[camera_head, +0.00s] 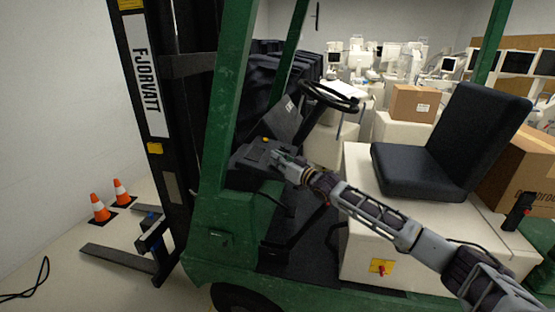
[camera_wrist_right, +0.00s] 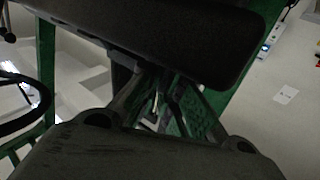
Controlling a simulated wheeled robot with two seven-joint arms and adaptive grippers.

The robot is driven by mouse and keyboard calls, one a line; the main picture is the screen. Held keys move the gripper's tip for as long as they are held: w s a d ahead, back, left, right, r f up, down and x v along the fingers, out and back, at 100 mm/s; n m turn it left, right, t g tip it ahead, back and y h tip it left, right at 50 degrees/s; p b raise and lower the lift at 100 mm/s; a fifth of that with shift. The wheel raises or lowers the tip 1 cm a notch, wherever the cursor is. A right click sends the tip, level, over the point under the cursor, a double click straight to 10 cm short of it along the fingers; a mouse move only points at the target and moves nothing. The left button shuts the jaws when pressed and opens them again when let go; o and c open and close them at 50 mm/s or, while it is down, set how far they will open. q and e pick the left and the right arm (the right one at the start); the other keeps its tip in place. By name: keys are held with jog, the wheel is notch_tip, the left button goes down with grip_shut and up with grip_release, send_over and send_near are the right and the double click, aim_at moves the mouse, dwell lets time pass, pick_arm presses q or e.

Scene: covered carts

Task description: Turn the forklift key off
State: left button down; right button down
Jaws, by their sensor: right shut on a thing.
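The green forklift (camera_head: 215,150) stands in the middle of the head view. My right arm reaches in from the lower right to its dark dashboard (camera_head: 256,152). My right gripper (camera_head: 277,157) is at the dashboard's right edge, below the steering wheel. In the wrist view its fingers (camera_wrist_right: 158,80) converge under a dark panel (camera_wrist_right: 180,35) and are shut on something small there. By its place this is the forklift key, but the fingers and the panel hide it, so its turn angle cannot be told. My left gripper is not in view.
The steering wheel (camera_head: 330,96) is just above and right of my right gripper. A black seat (camera_head: 440,150) sits on the white base, which bears a red switch on a yellow plate (camera_head: 381,267). Orange cones (camera_head: 100,208) stand at left.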

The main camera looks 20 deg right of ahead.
jog(key=shift+n+g+y+p, duration=0.95)
jog(key=shift+n+y, duration=0.35)
jog(key=shift+y, duration=0.2)
jog(key=shift+n+g+y+p, duration=0.9)
jog(key=shift+n+y, duration=0.4)
jog(key=shift+y, duration=0.2)
jog(key=shift+n+g+y, duration=0.4)
jog(key=shift+n+g, duration=0.05)
jog(key=shift+n, duration=0.05)
jog(key=shift+n+g+y, duration=0.9)
jog(key=shift+g, duration=0.2)
jog(key=c, duration=1.6)
grip_release()
jog(key=shift+s+d, duration=0.1)
jog(key=shift+d, duration=0.05)
jog(key=v, duration=1.1)
jog(key=shift+s+d, duration=0.25)
jog(key=shift+d, duration=0.05)
